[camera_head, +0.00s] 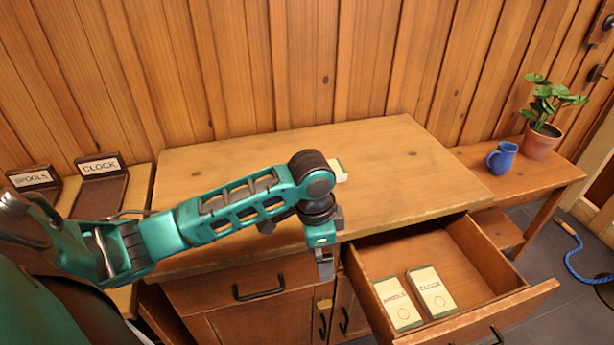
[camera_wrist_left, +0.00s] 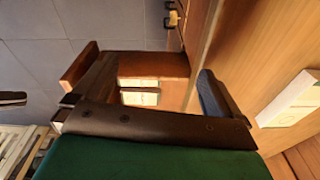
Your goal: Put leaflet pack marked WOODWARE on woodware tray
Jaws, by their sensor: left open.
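A pale pack (camera_head: 341,178) lies on the cabinet top, mostly hidden behind my left arm; its marking cannot be read. A white pack also shows in the left wrist view (camera_wrist_left: 291,99), to the right of the fingers. Two leaflet packs lie in the open drawer: one that seems marked SPOOLS (camera_head: 397,304) and one marked CLOCK (camera_head: 431,292). My left gripper (camera_head: 325,266) points down by the cabinet's front edge, left of the drawer. Its fingers (camera_wrist_left: 145,82) are apart with nothing held. No tray marked WOODWARE is in view. My right gripper is not in view.
Trays marked SPOOLS (camera_head: 36,179) and CLOCK (camera_head: 101,168) stand on a lower surface at the left. The open drawer (camera_head: 470,250) juts out at the right. A blue jug (camera_head: 501,158) and potted plant (camera_head: 541,141) stand on a side bench. The right cabinet top is clear.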

